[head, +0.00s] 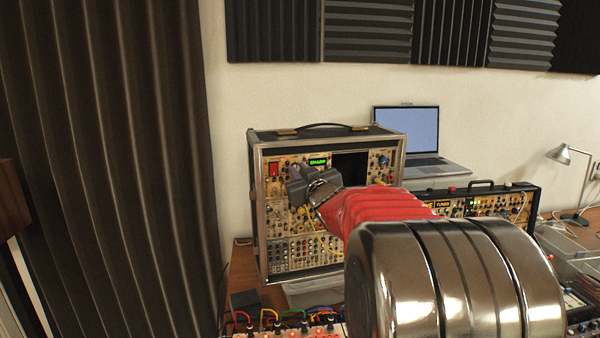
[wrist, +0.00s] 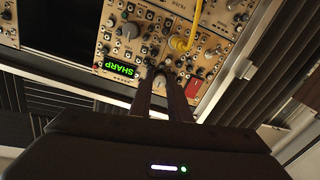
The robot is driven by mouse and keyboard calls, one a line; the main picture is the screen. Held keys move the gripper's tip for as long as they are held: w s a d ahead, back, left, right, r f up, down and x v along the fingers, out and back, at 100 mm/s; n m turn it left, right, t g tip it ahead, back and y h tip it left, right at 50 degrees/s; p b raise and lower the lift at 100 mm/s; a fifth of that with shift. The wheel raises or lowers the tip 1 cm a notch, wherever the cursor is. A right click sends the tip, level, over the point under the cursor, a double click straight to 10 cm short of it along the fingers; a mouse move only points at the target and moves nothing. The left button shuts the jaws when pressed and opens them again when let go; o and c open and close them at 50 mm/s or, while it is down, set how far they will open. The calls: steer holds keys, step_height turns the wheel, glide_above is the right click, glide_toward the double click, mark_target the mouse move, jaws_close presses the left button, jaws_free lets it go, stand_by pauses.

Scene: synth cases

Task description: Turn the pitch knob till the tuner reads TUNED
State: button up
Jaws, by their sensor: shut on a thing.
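The tall synth case (head: 257,215) stands on the table, its panel full of knobs and jacks. Its tuner display (head: 318,161) reads SHARP in green; it also shows upside down in the wrist view (wrist: 119,69). My gripper (head: 300,187) is at the upper part of this panel. In the wrist view my fingers (wrist: 164,76) reach the panel beside the display and are shut on a small knob, which they mostly hide. A larger grey knob (wrist: 130,30) is apart from the fingers.
A yellow cable (wrist: 186,43) and a red switch (wrist: 194,87) are near my fingers. A lower synth case (head: 485,203) stands to the right, with a small lit sign seeming to read TUNED. A laptop (head: 408,130) is behind. Coloured patch cables (head: 270,317) lie in front.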

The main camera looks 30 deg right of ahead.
jaws_close()
steer(key=shift+n, duration=2.4)
steer(key=o, duration=0.7)
jaws_free()
steer(key=shift+s, duration=0.1)
steer(key=v, duration=1.3)
steer(key=shift+s, duration=0.3)
